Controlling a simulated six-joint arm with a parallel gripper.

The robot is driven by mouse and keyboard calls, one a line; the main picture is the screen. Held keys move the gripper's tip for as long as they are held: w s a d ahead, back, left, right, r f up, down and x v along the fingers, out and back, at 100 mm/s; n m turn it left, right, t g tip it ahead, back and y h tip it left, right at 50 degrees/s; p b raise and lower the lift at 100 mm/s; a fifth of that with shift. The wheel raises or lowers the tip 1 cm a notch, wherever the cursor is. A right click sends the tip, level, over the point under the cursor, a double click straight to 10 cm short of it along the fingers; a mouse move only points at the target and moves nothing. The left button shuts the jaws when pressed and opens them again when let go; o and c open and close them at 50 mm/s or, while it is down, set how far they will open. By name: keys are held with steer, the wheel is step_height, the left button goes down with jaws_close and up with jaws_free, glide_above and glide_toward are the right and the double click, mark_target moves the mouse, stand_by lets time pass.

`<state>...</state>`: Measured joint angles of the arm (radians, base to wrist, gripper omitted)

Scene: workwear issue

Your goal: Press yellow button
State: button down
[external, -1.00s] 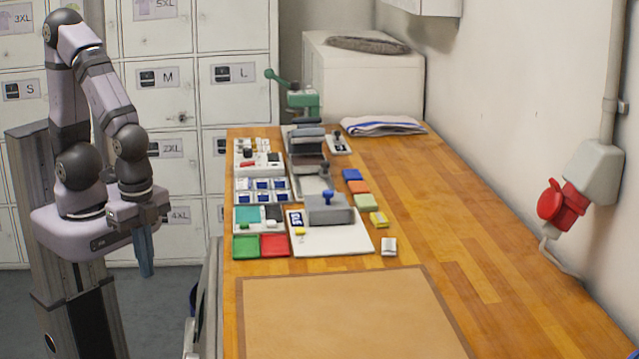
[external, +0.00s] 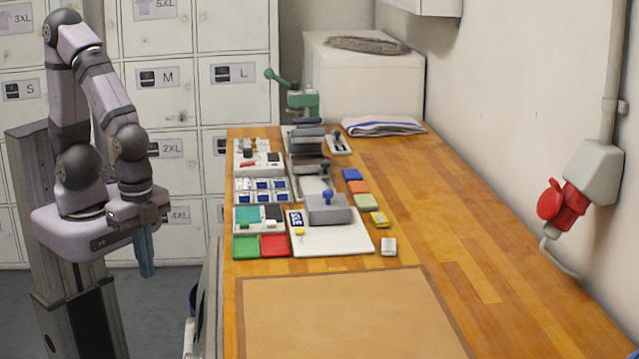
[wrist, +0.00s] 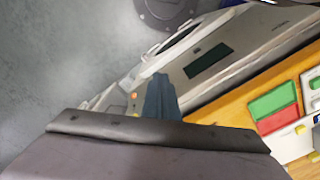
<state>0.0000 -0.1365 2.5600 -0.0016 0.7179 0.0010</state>
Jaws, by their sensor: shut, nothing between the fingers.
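A small yellow piece (external: 299,231), which may be the yellow button, sits on the white board (external: 335,244) on the bench. In the wrist view a small yellow piece (wrist: 300,129) shows near the right edge. A grey panel (wrist: 215,62) with a dark display also shows there, with an orange dot (wrist: 134,96) and a faint yellowish spot near my fingers. I cannot tell which of these is the button. My gripper (external: 146,270) is shut and empty, pointing down left of the bench, apart from everything. Its fingers (wrist: 160,98) partly hide the panel in the wrist view.
A green pad (external: 246,247) and a red pad (external: 275,246) lie at the bench's left edge. A grey block with a blue knob (external: 327,208) stands on the board. A brown mat (external: 345,315) lies in front. The right of the bench is clear.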

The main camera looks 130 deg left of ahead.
stand_by(0.5)
steer(key=s+a+r+n+g+h+p, duration=0.1)
steer(key=s+a+r+n+p, duration=0.15)
steer(key=a+n+p, duration=0.2)
steer(key=s+a+r+n+g+h+p, duration=0.1)
steer(key=s+a+n+p, duration=0.2)
steer(key=a+p, duration=0.25)
steer(key=w+a+m+t+y, duration=0.1)
steer(key=w+a+m, duration=0.1)
steer(key=a, duration=0.3)
steer(key=w+a+f+m+t+y, duration=0.1)
steer(key=w+a+m, duration=0.1)
steer(key=a, duration=0.3)
steer(key=w+a+m+t+y+p, duration=0.1)
steer(key=w+a+m+t+y, duration=0.1)
steer(key=w+a, duration=0.2)
steer(key=shift+w+a+f, duration=0.15)
steer(key=shift+a, duration=0.25)
steer(key=shift+w+a+f, duration=0.1)
steer(key=shift+a+f, duration=0.05)
steer(key=shift+a, duration=0.2)
steer(key=w+a+r+m+t+y, duration=0.1)
steer(key=w+a+r+m+y, duration=0.1)
steer(key=a+m, duration=0.3)
steer(key=w+a+r+m+t+y, duration=0.2)
steer(key=a+r+m, duration=0.3)
steer(key=m, duration=0.7)
steer(key=shift+w+a+y, duration=0.6)
steer(key=shift+w+y, duration=0.1)
steer(key=shift+y, duration=0.2)
